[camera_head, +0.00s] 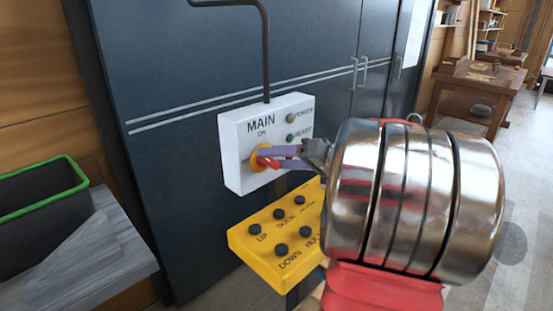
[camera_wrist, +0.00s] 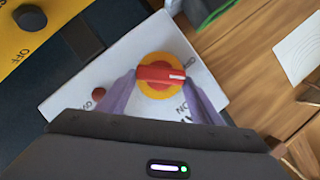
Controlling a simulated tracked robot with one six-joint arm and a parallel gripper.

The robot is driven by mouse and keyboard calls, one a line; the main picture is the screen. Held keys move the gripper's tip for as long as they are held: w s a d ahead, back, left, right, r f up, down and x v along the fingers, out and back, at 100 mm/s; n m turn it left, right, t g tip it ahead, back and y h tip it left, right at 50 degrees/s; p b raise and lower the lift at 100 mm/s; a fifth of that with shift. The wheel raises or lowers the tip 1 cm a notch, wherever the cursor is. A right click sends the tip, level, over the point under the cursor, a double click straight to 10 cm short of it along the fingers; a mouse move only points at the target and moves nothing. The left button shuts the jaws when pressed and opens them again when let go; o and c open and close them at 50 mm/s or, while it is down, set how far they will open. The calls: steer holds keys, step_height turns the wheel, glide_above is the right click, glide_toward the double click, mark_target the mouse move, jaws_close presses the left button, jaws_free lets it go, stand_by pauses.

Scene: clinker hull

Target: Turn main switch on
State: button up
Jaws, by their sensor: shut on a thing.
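The main switch is a red handle on a yellow disc (camera_head: 256,163) on a white box (camera_head: 236,152) marked MAIN, with ON lettered above the disc. My gripper (camera_head: 266,158) reaches in from the right, its purple fingers shut on the red handle and partly hiding it. In the wrist view, the fingers of my gripper (camera_wrist: 160,80) lie at both ends of the red handle (camera_wrist: 158,75). The handle's white mark is at its right end there, with the ON lettering below and right of the disc. I cannot tell the switch's setting for sure.
A yellow panel (camera_head: 242,240) with black buttons sits just below the box. A dark cabinet (camera_head: 180,170) stands behind, with a conduit (camera_head: 266,60) above the box. A black bin with a green rim (camera_head: 45,188) is at left, a wooden workbench (camera_head: 475,88) at back right.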

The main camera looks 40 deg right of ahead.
steer(key=m+y, duration=0.1)
steer(key=m, duration=0.1)
steer(key=f+m+t+y, duration=0.1)
steer(key=m, duration=0.2)
steer(key=m+t, duration=0.1)
steer(key=m, duration=0.1)
steer(key=shift+d+f+y, duration=0.25)
steer(key=shift+d+y, duration=0.1)
steer(key=shift+y, duration=0.05)
steer(key=shift+m, duration=0.3)
steer(key=o, duration=1.1)
steer(key=shift+c, duration=0.2)
steer(key=shift+s, duration=0.1)
steer(key=v, duration=1.3)
steer(key=shift+s+f, duration=0.25)
steer(key=shift+s, duration=0.1)
